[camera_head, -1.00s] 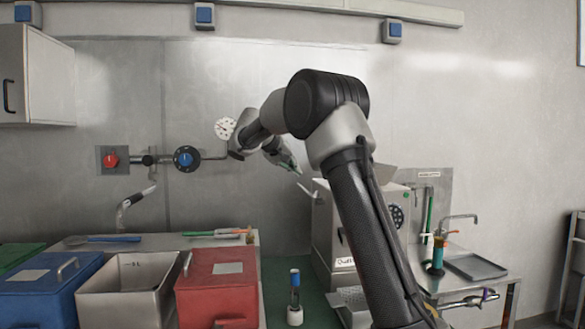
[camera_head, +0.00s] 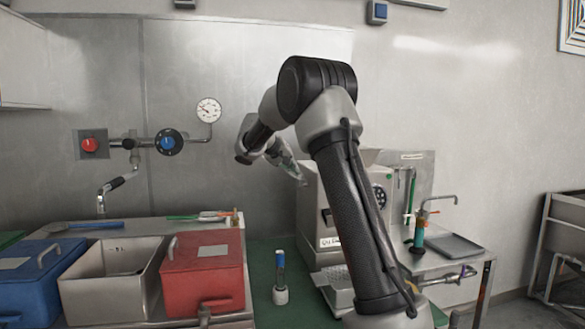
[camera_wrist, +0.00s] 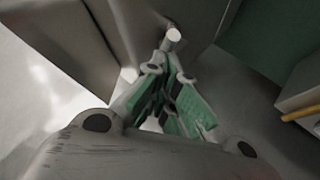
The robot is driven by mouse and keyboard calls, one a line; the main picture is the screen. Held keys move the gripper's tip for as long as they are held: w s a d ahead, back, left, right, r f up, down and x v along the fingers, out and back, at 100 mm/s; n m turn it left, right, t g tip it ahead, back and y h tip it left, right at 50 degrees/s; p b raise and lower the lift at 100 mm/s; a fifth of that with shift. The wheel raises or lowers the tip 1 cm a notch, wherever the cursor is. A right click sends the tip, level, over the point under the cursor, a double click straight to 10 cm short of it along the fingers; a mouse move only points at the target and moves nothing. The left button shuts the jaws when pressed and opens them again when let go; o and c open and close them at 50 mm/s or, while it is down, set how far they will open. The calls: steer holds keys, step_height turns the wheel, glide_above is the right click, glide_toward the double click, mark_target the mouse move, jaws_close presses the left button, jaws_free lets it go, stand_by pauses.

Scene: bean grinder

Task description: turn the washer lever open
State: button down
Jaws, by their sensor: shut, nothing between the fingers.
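My gripper (camera_head: 297,172) is shut and empty, at the upper left side of the grey box-shaped machine (camera_head: 316,213). In the wrist view the green-padded fingers (camera_wrist: 168,72) are together, with the tips close by a short pale round-ended rod (camera_wrist: 173,36). I cannot tell whether they touch. The rod lies along a grey metal face (camera_wrist: 130,30). No washer lever is plainly marked.
A blue bin (camera_head: 30,295), a steel bin (camera_head: 85,272) and a red bin (camera_head: 205,280) stand at the left. Wall valves are above them, red (camera_head: 89,145) and blue (camera_head: 167,142). A blue-capped bottle (camera_head: 281,280) stands on green. A tap (camera_head: 438,200) is at the right.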

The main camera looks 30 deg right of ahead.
steer(key=shift+s+d+n+t+y, duration=0.4)
steer(key=shift+s+d+n+t, duration=0.3)
steer(key=shift+s, duration=0.25)
steer(key=shift+w, duration=0.1)
